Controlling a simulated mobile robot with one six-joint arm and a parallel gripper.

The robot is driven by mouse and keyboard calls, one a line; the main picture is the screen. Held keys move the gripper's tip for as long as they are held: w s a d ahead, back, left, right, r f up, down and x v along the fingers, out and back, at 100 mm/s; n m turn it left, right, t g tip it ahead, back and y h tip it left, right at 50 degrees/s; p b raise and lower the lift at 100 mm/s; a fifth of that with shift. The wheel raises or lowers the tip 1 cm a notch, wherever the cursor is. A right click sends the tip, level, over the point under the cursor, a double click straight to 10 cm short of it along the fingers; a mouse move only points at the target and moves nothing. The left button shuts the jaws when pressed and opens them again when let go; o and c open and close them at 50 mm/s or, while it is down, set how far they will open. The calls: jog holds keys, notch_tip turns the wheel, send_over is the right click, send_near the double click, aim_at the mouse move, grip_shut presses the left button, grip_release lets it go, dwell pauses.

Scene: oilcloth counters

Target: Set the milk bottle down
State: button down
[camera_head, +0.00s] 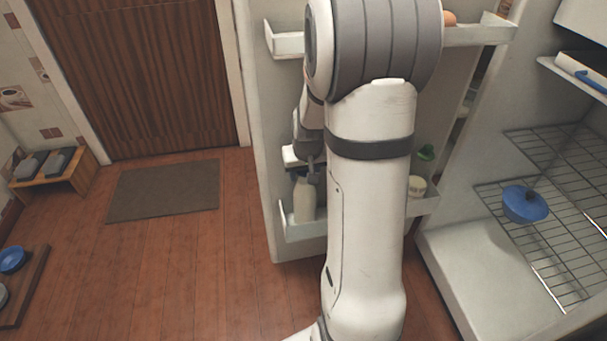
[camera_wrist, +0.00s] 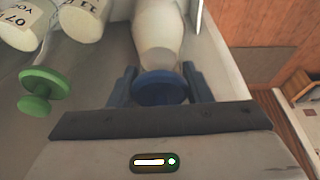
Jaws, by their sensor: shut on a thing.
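The milk bottle (camera_head: 304,200) is white with a blue cap. It is upright in the lower door shelf (camera_head: 306,230) of the open fridge, at the shelf's left end; whether its base touches the shelf floor is hidden. In the wrist view the bottle (camera_wrist: 158,35) shows from above, its blue cap (camera_wrist: 160,88) between the two fingers. My gripper (camera_head: 309,172) is shut on the bottle near its top. The wrist view shows my gripper (camera_wrist: 155,84) with one finger on each side. My arm covers the middle of the door shelf in the head view.
In the wrist view, white labelled containers (camera_wrist: 82,18) and a green-topped item (camera_wrist: 42,88) share the door shelf. The fridge interior at right has wire racks with a blue pot (camera_head: 525,204). An upper door shelf (camera_head: 480,34) is above. A doormat (camera_head: 164,191) lies on the floor.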

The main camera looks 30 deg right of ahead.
jog(key=shift+r, duration=0.1)
jog(key=shift+f+b, duration=0.35)
jog(key=shift+f, duration=0.2)
jog(key=c, duration=0.7)
grip_release()
jog(key=shift+c, duration=0.2)
